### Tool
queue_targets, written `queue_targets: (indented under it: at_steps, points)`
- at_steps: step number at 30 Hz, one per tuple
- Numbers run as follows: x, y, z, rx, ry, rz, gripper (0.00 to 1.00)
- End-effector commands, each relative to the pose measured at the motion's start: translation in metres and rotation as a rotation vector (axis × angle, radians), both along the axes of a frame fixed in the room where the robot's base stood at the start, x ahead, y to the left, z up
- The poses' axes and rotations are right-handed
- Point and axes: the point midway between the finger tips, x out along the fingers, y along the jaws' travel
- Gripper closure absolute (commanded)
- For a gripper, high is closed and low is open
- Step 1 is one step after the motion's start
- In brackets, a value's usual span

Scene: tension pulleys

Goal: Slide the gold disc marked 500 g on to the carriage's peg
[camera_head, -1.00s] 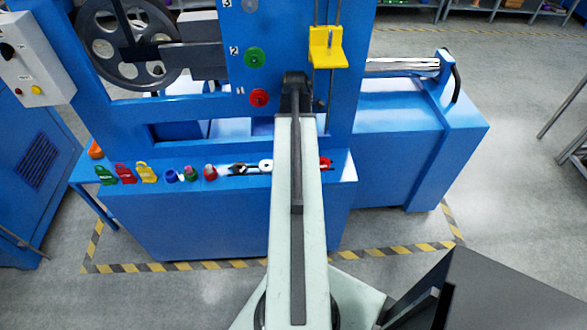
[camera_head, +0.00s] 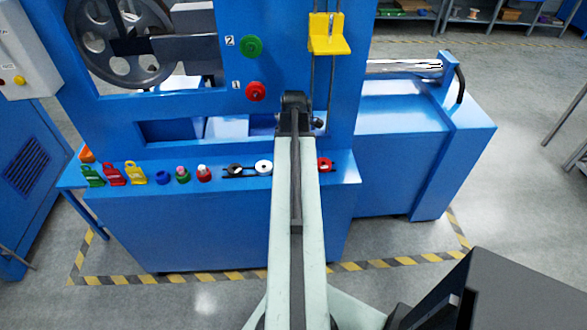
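The carriage looks to be the yellow bracket (camera_head: 329,36) on two vertical rods at the top of the blue machine; I cannot make out its peg. I cannot identify a gold disc marked 500 g. A white ring-like disc (camera_head: 263,167) and a dark and silver round piece (camera_head: 235,170) lie on a black holder on the blue ledge, left of my arm. A red round piece (camera_head: 325,164) shows right of my arm. My arm reaches forward, and its dark end, my gripper (camera_head: 296,112), is in front of the machine, below the yellow bracket. Its fingers are not distinguishable.
The ledge (camera_head: 345,167) also holds green, red and yellow tags (camera_head: 137,174) and several small coloured knobs (camera_head: 183,174). A green knob (camera_head: 251,46) and a red knob (camera_head: 255,92) project from the panel. Striped floor tape (camera_head: 210,276) borders the machine. Open floor lies right.

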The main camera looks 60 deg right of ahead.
Motion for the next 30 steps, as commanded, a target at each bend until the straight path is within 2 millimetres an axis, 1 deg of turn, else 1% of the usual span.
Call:
queue_targets:
  at_steps: [1, 7, 12, 13, 15, 25, 28, 30]
  points:
    - [0.000, 0.000, -0.006, 0.000, 0.000, 0.000, 1.00]
    - [0.000, 0.000, -0.002, 0.000, 0.000, 0.000, 1.00]
    - [0.000, 0.000, -0.008, 0.000, 0.000, 0.000, 1.00]
    - [0.000, 0.000, -0.007, 0.000, 0.000, 0.000, 0.42]
    - [0.000, 0.000, -0.006, 0.000, 0.000, -0.001, 0.26]
    - [0.000, 0.000, -0.004, 0.000, 0.000, -0.001, 0.26]
    - [0.000, 0.000, 0.003, 0.000, 0.000, -0.001, 0.26]
    - [0.000, 0.000, 0.012, 0.000, 0.000, -0.001, 0.26]
